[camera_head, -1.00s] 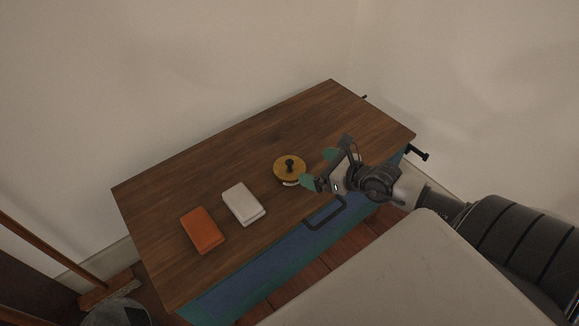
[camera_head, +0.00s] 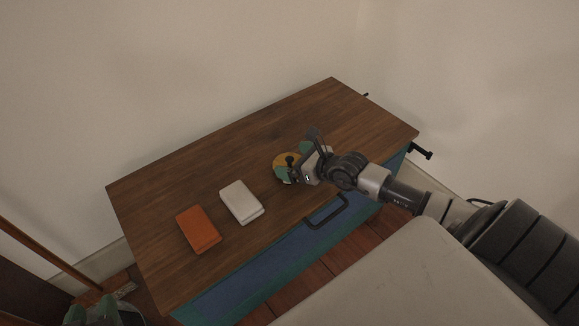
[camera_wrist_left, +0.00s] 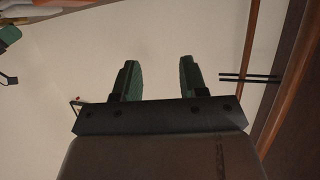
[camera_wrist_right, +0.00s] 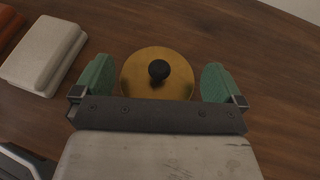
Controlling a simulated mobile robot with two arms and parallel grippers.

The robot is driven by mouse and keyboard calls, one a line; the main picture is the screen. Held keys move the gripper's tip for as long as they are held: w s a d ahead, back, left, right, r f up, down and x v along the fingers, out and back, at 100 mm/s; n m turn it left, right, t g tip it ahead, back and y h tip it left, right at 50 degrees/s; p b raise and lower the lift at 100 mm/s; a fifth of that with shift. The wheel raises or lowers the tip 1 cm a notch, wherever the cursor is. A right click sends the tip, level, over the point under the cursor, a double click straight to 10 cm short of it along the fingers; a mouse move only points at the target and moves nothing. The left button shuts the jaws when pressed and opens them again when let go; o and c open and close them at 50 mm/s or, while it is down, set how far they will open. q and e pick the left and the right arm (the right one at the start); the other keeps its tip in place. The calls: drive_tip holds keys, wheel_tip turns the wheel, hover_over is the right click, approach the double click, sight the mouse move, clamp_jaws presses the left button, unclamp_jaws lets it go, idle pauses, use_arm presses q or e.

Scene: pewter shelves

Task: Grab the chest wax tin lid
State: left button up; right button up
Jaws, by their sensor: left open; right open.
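The tin lid, a round golden disc with a black knob, lies on the wooden chest top in the head view (camera_head: 281,160) and between my right fingers in the right wrist view (camera_wrist_right: 157,84). My right gripper (camera_head: 294,162) is open. Its green fingers stand at either side of the lid, with gaps visible in the right wrist view (camera_wrist_right: 158,82). The tin's body under the lid cannot be made out. My left gripper (camera_head: 92,310) is open and empty at the bottom left of the head view, off the chest; its fingers also show in the left wrist view (camera_wrist_left: 160,82).
A white block (camera_head: 240,201) and an orange block (camera_head: 198,229) lie on the chest top (camera_head: 190,170), left of the lid. A dark handle (camera_head: 326,213) sticks out at the chest's blue front. The back of the top is clear. Walls stand behind.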

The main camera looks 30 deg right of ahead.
drive_tip(key=shift+x, duration=1)
use_arm(q)
drive_tip(key=shift+w+d+r+t+h, duration=0.15)
drive_tip(key=shift+w+r+t, duration=0.1)
drive_tip(key=shift+r+t, duration=0.3)
drive_tip(key=shift+w+d+r+t+h, duration=0.15)
drive_tip(key=shift+w+r+t, duration=0.1)
drive_tip(key=shift+r+t, duration=0.25)
use_arm(e)
drive_tip(key=shift+c, duration=0.2)
drive_tip(key=c, duration=0.5)
drive_tip(key=shift+r, duration=0.15)
